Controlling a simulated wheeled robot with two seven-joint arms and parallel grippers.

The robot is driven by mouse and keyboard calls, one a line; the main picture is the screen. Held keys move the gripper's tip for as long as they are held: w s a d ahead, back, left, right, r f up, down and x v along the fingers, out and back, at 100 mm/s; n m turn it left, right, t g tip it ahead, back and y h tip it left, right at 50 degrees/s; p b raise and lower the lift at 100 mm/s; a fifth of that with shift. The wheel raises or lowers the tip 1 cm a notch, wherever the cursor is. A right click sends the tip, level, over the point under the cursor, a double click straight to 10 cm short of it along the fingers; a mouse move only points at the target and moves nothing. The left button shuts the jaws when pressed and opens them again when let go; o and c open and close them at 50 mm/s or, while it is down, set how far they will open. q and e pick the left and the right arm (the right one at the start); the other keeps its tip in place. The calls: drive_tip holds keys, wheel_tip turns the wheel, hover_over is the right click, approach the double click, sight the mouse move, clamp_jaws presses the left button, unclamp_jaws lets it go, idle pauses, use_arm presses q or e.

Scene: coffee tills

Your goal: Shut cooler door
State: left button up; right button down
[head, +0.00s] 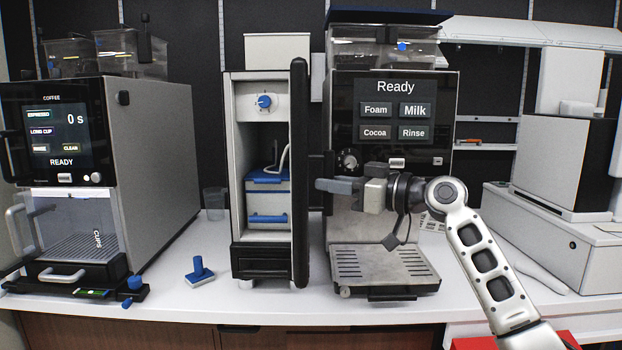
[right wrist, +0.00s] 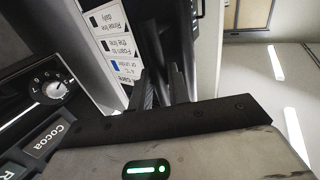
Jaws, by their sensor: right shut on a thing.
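The cooler (head: 240,165) is the narrow grey cabinet between the two coffee machines. Its black door (head: 299,175) stands open, seen nearly edge-on, projecting forward from the cabinet's right side. Inside are a blue-lidded container (head: 268,200), a white hose and a blue knob (head: 264,101). My right gripper (head: 322,184) is right of the door, its fingers pointing left at a dark handle (head: 316,168) on the door's outer side. It is shut on the handle; the contact is partly hidden. In the right wrist view the fingers (right wrist: 163,92) meet dark bars. My left gripper is not in view.
The right coffee machine (head: 455,95), with its drip tray (head: 385,265), stands close behind my right gripper. The left coffee machine (head: 150,150) is left of the cooler. A blue tamper (head: 199,272) lies on the white counter (head: 225,300), which is fairly clear before the cooler.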

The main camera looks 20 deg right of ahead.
sight(296, 187)
drive_tip(key=shift+a+f, duration=0.15)
drive_tip(key=shift+a, duration=1.1)
drive_tip(key=a, duration=0.2)
drive_tip(key=w+a+p, duration=0.1)
drive_tip(key=a, duration=0.1)
drive_tip(key=shift+w+a, duration=0.1)
drive_tip(key=shift+w, duration=0.05)
drive_tip(key=w+a, duration=0.1)
drive_tip(key=a, duration=0.1)
drive_tip(key=w+a+p, duration=0.1)
drive_tip(key=shift+w+a, duration=0.1)
drive_tip(key=shift+a, duration=0.3)
